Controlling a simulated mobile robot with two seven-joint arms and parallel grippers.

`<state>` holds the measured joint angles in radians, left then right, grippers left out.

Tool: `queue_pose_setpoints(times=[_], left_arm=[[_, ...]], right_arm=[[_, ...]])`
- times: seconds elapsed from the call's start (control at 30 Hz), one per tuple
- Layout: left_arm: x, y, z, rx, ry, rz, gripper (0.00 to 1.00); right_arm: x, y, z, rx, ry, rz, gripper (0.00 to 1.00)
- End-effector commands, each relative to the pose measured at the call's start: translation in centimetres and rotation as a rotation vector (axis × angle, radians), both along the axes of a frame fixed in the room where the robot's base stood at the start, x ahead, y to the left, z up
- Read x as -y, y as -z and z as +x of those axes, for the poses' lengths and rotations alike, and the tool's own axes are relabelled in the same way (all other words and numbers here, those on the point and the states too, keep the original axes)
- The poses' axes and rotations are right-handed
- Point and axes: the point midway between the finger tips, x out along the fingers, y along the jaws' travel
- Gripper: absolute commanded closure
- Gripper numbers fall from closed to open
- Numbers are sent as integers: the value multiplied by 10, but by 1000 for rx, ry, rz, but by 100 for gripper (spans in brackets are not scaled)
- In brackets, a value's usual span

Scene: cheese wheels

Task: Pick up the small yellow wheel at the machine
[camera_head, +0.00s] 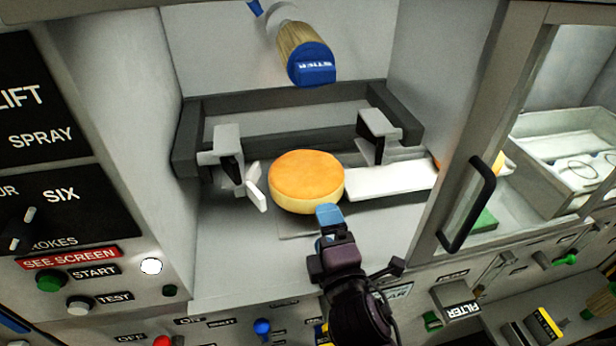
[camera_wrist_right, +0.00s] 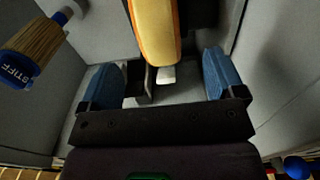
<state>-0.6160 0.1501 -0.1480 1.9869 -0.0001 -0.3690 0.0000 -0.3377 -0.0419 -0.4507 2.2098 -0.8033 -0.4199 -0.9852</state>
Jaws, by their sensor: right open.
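The small yellow wheel (camera_head: 305,176) has an orange top and a pale yellow side. It sits in the machine bay (camera_head: 230,270), between two grey clamp-like brackets. In the right wrist view the wheel (camera_wrist_right: 153,32) is seen edge-on, ahead of and between the blue fingertips, with a gap on each side. My right gripper (camera_head: 328,215) is at the near side of the wheel in the head view, where only one blue fingertip shows clearly. In the wrist view the right gripper (camera_wrist_right: 163,78) is open and empty. My left gripper is not in view.
A brush with a blue end (camera_head: 310,65) hangs above the wheel. The left bracket (camera_head: 228,145) and right bracket (camera_head: 375,130) stand close behind it. A white plate (camera_head: 392,182) lies to its right. A framed door with a dark handle (camera_head: 468,205) bounds the bay's right side.

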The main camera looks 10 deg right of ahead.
Motion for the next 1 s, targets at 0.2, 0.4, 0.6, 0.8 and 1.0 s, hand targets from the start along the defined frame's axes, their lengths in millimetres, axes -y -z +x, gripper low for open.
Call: queue_pose_setpoints(times=[0.2, 0.4, 0.6, 0.8, 1.0], left_arm=[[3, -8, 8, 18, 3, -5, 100], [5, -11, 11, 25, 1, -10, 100], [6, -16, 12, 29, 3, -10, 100], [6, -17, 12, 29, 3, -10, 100], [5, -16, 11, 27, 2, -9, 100]], right_arm=[[-1, -1, 22, 1, -1, 1, 12], [-3, -1, 32, 0, 0, 3, 12], [-11, -3, 59, 1, -1, 4, 12], [-10, -2, 75, 0, 0, 3, 12], [-10, -1, 77, -1, 0, 3, 12]])
